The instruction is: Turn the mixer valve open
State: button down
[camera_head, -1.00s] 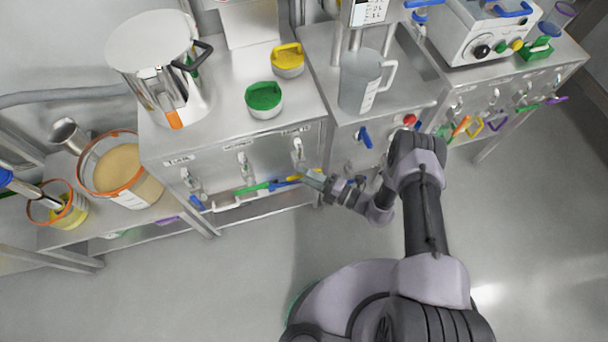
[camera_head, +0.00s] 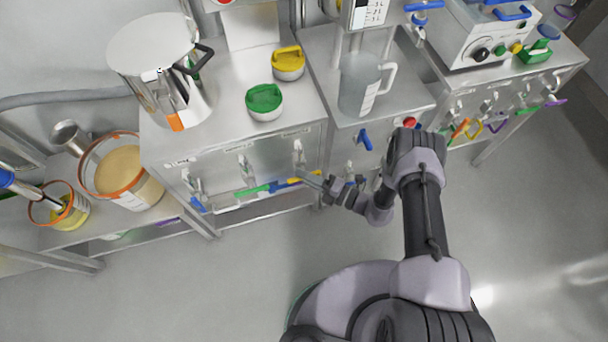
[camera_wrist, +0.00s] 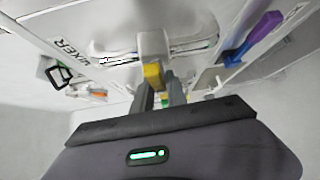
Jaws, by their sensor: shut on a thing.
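The mixer valve (camera_head: 299,153) is a pale fitting on the front panel of the left steel cabinet, with a yellow handle (camera_head: 305,180) at its lower end. My gripper (camera_head: 318,180) reaches it from the right, low in front of the panel. In the wrist view, the yellow handle (camera_wrist: 153,76) lies between the two grey fingers of my gripper (camera_wrist: 160,92), which are shut on it. A MIXER label (camera_wrist: 72,48) shows on the panel to the left. The far end of the handle is partly hidden by the fingers.
Another valve (camera_head: 245,168) with a green handle (camera_head: 252,190) is close to the left. A blue handle (camera_head: 365,139) is on the cabinet to the right. A purple handle (camera_wrist: 252,38) shows in the wrist view. The floor in front is clear.

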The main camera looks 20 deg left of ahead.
jog(key=n+h+p, duration=0.3)
jog(key=p, duration=0.1)
jog(key=shift+r+h, duration=0.25)
jog(key=shift+h, duration=0.05)
jog(key=n+h+p, duration=0.2)
jog(key=h+p, duration=0.1)
jog(key=shift+s+t, duration=0.1)
jog(key=shift+t, duration=0.3)
jog(key=n+h, duration=0.1)
jog(key=t+h+p, duration=0.1)
jog(key=shift+f+n+h, duration=0.2)
jog(key=shift+n+h, duration=0.2)
jog(key=shift+n+t+h, duration=0.7)
jog(key=shift+t+h, duration=0.1)
jog(key=shift+h, duration=0.4)
jog(key=c, duration=1.4)
grip_release()
